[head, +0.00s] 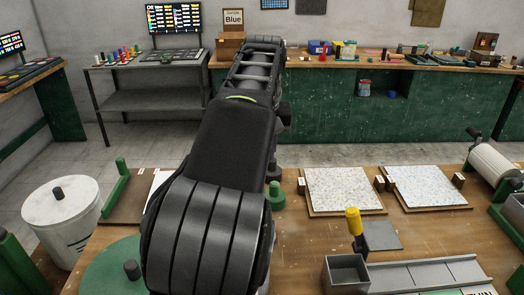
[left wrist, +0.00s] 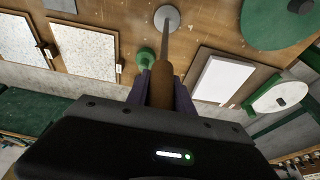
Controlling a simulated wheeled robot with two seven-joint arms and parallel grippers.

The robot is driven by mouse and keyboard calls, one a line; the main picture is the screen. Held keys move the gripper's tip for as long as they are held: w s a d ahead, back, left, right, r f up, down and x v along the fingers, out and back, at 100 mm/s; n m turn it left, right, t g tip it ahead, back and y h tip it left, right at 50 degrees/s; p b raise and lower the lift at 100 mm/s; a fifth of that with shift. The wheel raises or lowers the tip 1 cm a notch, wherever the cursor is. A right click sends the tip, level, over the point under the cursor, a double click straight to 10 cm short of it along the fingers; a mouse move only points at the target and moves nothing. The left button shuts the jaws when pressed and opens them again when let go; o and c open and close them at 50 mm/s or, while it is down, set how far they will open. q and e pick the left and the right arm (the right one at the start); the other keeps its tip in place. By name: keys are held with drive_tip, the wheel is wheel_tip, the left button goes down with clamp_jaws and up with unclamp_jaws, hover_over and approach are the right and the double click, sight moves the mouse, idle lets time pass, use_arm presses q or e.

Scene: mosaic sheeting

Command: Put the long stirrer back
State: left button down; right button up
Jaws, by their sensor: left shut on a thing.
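The long stirrer (left wrist: 161,84) shows in the left wrist view, with a brown handle and a thin grey metal shaft. My left gripper (left wrist: 162,92) is shut on the handle, with dark purple fingers on both sides. The shaft points away from the gripper toward a round grey disc (left wrist: 173,17) over the table. I cannot tell whether the disc is part of the stirrer or a separate thing below it. In the head view my left arm reaches forward and hides its gripper and the stirrer. My right gripper is not in view.
The wooden table (head: 310,240) bears two speckled panels (head: 342,190) (head: 428,186), a green knob (head: 276,196), a grey box (head: 346,275) and a yellow-handled tool (head: 354,222). A white drum (head: 62,215) stands left. A green-fronted bench (head: 330,115) stands behind.

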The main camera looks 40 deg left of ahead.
use_arm(q)
drive_tip(key=shift+f, duration=0.1)
drive_tip(key=c, duration=1.1)
unclamp_jaws()
drive_tip(key=shift+r, duration=0.25)
drive_tip(key=shift+d+r, duration=0.1)
drive_tip(key=shift+r, duration=0.2)
drive_tip(key=p+v, duration=0.4)
drive_tip(key=v, duration=0.2)
drive_tip(key=shift+s+d+r+p, duration=0.1)
drive_tip(key=shift+s+r+p, duration=0.1)
drive_tip(key=shift+r+p, duration=0.1)
